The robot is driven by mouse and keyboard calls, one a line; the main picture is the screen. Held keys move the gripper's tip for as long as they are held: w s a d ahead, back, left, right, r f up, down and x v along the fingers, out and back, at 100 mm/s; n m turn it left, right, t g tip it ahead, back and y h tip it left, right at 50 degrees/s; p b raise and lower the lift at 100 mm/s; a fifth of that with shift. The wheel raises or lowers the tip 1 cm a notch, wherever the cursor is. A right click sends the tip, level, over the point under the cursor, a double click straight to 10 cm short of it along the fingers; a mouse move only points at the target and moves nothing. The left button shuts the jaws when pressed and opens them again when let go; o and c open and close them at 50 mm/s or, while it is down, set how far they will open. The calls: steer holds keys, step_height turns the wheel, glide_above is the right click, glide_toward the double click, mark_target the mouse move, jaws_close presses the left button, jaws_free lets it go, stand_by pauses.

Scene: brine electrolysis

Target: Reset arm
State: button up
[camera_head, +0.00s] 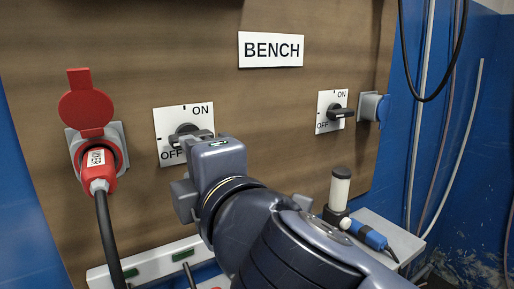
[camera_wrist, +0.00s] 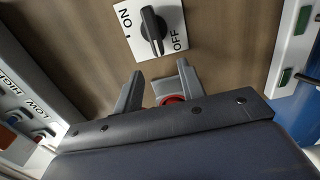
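My gripper (camera_head: 192,138) is in front of the left ON/OFF switch panel (camera_head: 168,158) on the brown board and hides part of it. In the wrist view my gripper (camera_wrist: 159,72) has its two grey fingers apart, with nothing held between them. A black switch knob (camera_wrist: 152,30) on a white ON/OFF plate shows beyond the fingertips, apart from them. A red round part (camera_wrist: 172,99) shows in the gap behind the fingers.
A red plug (camera_head: 98,168) with a black cable sits in the red socket at left. A second switch (camera_head: 340,113) and a blue socket (camera_head: 374,107) are at right. Hanging cables line the right wall.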

mark_target(177, 144)
steer(key=shift+m, duration=0.4)
steer(key=x, duration=0.8)
steer(key=shift+r, duration=0.15)
steer(key=shift+d+r+m+p, duration=0.1)
steer(key=shift+r+m+p, duration=0.15)
steer(key=shift+m, duration=0.85)
steer(key=shift+d+r+m+p, duration=0.15)
steer(key=shift+r+m, duration=0.15)
steer(key=shift+m, duration=0.8)
